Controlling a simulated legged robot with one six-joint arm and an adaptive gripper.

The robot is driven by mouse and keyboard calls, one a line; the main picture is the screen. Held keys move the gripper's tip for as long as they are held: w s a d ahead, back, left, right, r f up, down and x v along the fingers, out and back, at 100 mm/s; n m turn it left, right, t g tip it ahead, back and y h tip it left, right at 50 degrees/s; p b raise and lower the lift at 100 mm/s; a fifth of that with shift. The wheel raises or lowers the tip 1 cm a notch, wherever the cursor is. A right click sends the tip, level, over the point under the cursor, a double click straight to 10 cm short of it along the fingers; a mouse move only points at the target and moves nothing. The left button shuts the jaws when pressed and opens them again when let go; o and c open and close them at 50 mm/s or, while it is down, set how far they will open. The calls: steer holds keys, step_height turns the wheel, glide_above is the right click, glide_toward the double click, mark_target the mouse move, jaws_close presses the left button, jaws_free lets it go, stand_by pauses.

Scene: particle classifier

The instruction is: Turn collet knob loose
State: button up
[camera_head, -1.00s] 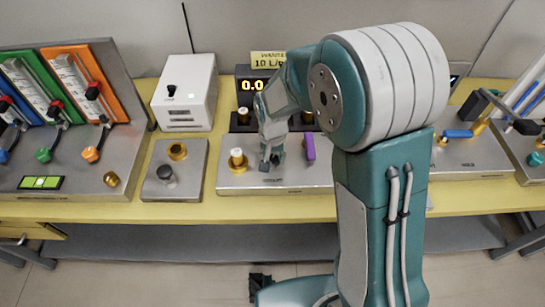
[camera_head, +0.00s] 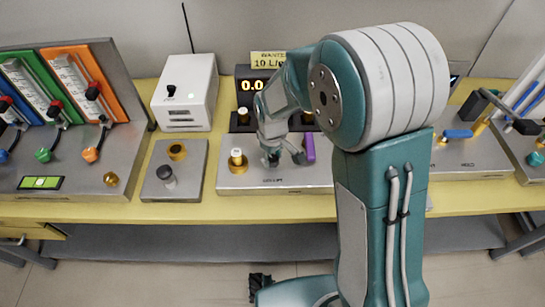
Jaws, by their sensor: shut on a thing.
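My gripper (camera_head: 281,156) is low over the grey metal plate (camera_head: 235,185) in the middle of the bench. It is shut on a small knob, which I take for the collet knob; the fingers hide nearly all of it. One finger points down and the other spreads to the right, close to a purple lever (camera_head: 309,148). A brass fitting with a white top (camera_head: 237,161) stands upright on the plate, left of my gripper and apart from it.
A smaller plate (camera_head: 150,187) to the left bears a black knob (camera_head: 166,174) and a brass ring (camera_head: 177,151). Behind are a white box (camera_head: 185,93) and an orange-digit display (camera_head: 252,84). A flowmeter panel (camera_head: 127,85) stands far left. My arm covers the right middle.

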steer(key=n, duration=0.5)
steer(key=shift+w+n, duration=0.1)
steer(key=shift+n, duration=0.2)
steer(key=shift+a+n, duration=0.1)
steer(key=shift+n, duration=2.2)
steer(key=o, duration=1.2)
steer(key=shift+c, duration=0.2)
step_height(320, 180, up, 12)
steer(key=shift+a+f, duration=0.1)
